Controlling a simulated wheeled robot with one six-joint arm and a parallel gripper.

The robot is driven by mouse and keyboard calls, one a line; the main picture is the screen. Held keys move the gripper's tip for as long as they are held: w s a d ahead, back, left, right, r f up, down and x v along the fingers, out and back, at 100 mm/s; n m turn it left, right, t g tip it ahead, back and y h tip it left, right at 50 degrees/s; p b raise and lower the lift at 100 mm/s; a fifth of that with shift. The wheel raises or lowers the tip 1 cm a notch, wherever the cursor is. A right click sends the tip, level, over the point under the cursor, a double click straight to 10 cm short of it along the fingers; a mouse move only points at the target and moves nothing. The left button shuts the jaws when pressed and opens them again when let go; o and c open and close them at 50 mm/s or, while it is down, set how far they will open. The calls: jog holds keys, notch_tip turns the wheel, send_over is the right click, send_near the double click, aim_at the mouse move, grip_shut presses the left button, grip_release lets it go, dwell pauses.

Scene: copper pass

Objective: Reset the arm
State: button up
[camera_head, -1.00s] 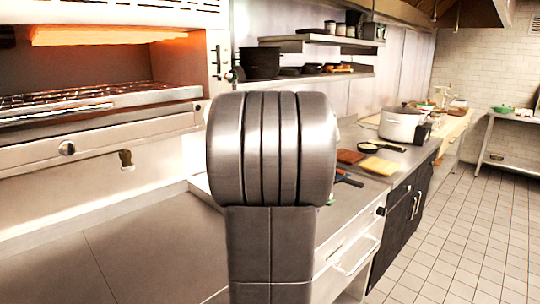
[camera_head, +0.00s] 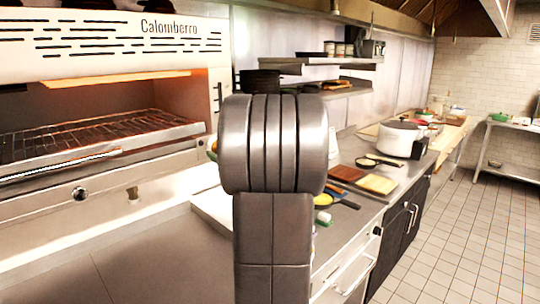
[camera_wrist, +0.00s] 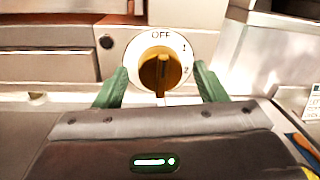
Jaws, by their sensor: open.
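My gripper (camera_wrist: 160,88) shows in the wrist view with its two green fingers spread apart and nothing between them. Past the fingertips, a yellow-brown knob (camera_wrist: 161,72) sits on a round white dial marked OFF, 1 and 2. I cannot tell whether the fingers touch the dial. In the head view my own grey arm stands upright in the middle and hides part of the counter; the gripper does not show there.
A salamander grill (camera_head: 90,150) with a glowing heater and a wire rack stands at the left. A steel counter (camera_head: 150,262) runs in front, with cutting boards (camera_head: 377,184), a pan (camera_head: 368,162) and a white pot (camera_head: 399,137) farther along. The tiled floor (camera_head: 455,240) at right is clear.

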jog(key=shift+r+m+p, duration=0.15)
jog(key=shift+m+p, duration=0.45)
jog(key=shift+p, duration=0.25)
jog(key=shift+f, duration=0.2)
